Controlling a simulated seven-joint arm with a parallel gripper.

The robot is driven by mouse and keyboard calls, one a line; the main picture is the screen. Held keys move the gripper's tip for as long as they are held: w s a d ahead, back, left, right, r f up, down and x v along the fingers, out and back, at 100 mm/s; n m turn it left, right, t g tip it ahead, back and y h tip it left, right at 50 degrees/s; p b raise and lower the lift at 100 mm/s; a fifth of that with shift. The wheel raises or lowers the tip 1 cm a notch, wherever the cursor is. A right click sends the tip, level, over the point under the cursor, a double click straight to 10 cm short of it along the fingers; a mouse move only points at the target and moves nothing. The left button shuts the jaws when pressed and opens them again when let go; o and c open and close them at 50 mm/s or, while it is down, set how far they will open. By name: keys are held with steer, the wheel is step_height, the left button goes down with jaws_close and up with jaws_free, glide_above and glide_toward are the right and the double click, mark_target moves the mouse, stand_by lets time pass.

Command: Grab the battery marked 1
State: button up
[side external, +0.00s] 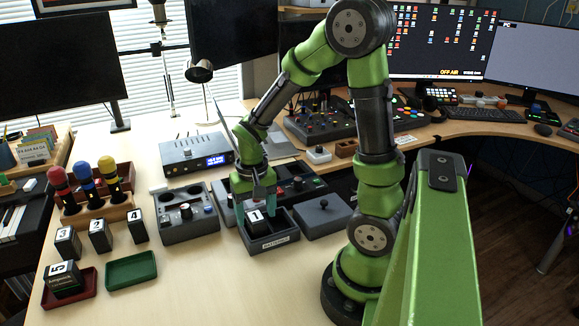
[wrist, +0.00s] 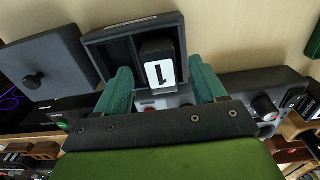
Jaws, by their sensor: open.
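The battery marked 1 (side external: 256,216) is a dark block with a white label. It stands in a dark two-compartment box (side external: 272,244) with a label on its front. In the wrist view, the battery (wrist: 161,73) is in the right compartment of the box (wrist: 108,35), and the left compartment looks empty. My gripper (side external: 256,207) is open above the box, pointing down. In the wrist view, its two teal fingers (wrist: 160,72) are apart, one on each side of the battery. I cannot tell whether either finger touches it.
A dark lid with a knob (side external: 323,217) lies right of the box. A grey control panel (side external: 185,214) is on its left. Batteries marked 3 (side external: 68,243), 2 (side external: 99,236) and 4 (side external: 137,227) stand farther left. Battery 5 (side external: 63,278) sits in a red tray; the green tray (side external: 132,269) is empty.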

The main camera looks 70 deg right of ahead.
step_height(320, 180, down, 2)
steer(key=shift+f, duration=0.15)
steer(key=c, duration=1.3)
